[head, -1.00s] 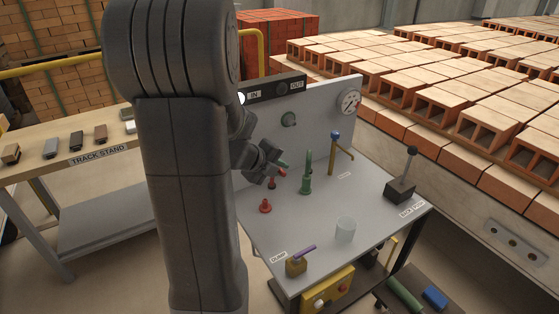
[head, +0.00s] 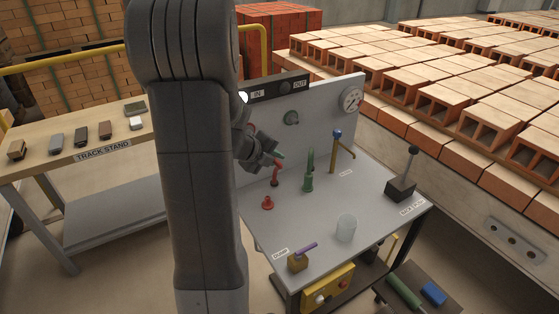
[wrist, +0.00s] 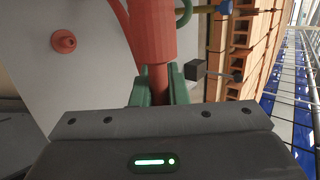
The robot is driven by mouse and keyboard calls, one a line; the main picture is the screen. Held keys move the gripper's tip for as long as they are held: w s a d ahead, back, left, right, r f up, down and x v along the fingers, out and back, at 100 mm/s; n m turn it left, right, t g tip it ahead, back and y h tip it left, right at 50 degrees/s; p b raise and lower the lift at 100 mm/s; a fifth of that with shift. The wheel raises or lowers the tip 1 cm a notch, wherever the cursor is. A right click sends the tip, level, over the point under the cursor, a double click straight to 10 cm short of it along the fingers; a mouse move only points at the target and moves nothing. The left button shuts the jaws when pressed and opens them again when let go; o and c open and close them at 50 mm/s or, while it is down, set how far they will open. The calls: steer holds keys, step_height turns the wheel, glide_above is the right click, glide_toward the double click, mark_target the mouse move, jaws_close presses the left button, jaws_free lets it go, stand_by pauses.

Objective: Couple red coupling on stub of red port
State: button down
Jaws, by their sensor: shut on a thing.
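The red coupling (wrist: 150,38) is a thick red cylinder with a narrower stem, in the upper middle of the wrist view. My gripper (wrist: 159,92) is shut on its stem between green finger pads. In the head view my gripper (head: 277,159) is above the back left of the grey bench, with red (head: 275,174) showing just under it. The red port's stub (head: 267,202) stands upright on the bench, in front of and below my gripper, apart from the coupling. The stub also shows at upper left in the wrist view (wrist: 64,41). My arm hides the bench's left edge.
A green fitting (head: 308,182) and a brass pipe with a blue top (head: 335,150) stand to the right. A clear cup (head: 346,228), a purple-handled valve (head: 298,260) and a black lever (head: 401,185) occupy the front and right. A back panel (head: 330,110) rises behind.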

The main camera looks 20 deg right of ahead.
steer(key=shift+w+a, duration=0.15)
steer(key=shift+w, duration=0.8)
steer(key=shift+p, duration=1.2)
stand_by(0.9)
steer(key=shift+w+a+p, duration=0.15)
steer(key=shift+w+p, duration=0.45)
steer(key=shift+w, duration=0.55)
steer(key=shift+w+a+p, duration=0.15)
steer(key=shift+w+p, duration=0.4)
steer(key=shift+w, duration=0.55)
steer(key=c, duration=1.3)
jaws_free()
steer(key=shift+c, duration=0.2)
steer(key=shift+a+r, duration=0.1)
steer(key=b+v, duration=0.1)
steer(key=v, duration=1.2)
steer(key=shift+s+a+r, duration=0.15)
steer(key=shift+a+r, duration=0.05)
